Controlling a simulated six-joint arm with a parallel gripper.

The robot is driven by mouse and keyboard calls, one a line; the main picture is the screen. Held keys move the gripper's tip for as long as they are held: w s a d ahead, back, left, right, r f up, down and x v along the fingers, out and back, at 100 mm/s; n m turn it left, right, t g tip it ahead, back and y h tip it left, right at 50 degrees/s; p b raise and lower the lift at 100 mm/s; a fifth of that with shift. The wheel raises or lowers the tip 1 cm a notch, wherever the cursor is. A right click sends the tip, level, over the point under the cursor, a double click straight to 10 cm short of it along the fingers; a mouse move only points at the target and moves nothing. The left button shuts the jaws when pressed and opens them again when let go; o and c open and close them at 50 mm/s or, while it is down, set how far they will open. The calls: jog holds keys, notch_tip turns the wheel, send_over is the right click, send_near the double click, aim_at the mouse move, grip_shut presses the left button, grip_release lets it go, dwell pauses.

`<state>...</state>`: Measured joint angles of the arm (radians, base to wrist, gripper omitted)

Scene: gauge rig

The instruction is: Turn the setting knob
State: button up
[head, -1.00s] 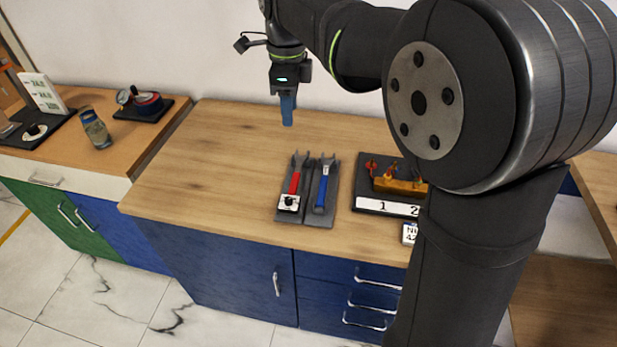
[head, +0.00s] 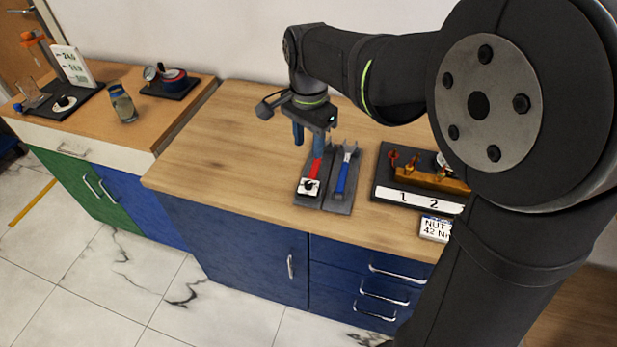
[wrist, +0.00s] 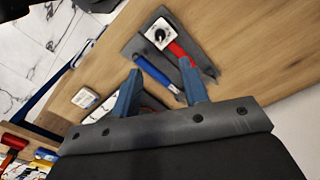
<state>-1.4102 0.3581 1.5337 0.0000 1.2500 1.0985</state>
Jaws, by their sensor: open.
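A small black knob on a white plate (head: 309,187) sits at the near end of a red-handled wrench (head: 316,168). The wrench lies on a dark grey tray (head: 337,205) beside a blue-handled wrench (head: 344,175). In the wrist view, the knob and white plate (wrist: 160,34) show beyond the fingers, near the top. My gripper (head: 308,143) is open with its blue fingers apart, above the far end of the wrenches. It is empty in the wrist view (wrist: 161,88), and the knob is not between its fingers.
Right of the tray stands a dark fixture with an orange block (head: 432,178) and a plate marked 1 and 2. The left bench holds another dial (head: 64,102), a jar (head: 122,103) and a gauge (head: 172,80). Wood left of the tray is clear.

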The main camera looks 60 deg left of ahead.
aim_at(308, 183)
notch_tip(308, 183, down, 12)
jog(key=shift+f, duration=0.2)
grip_shut()
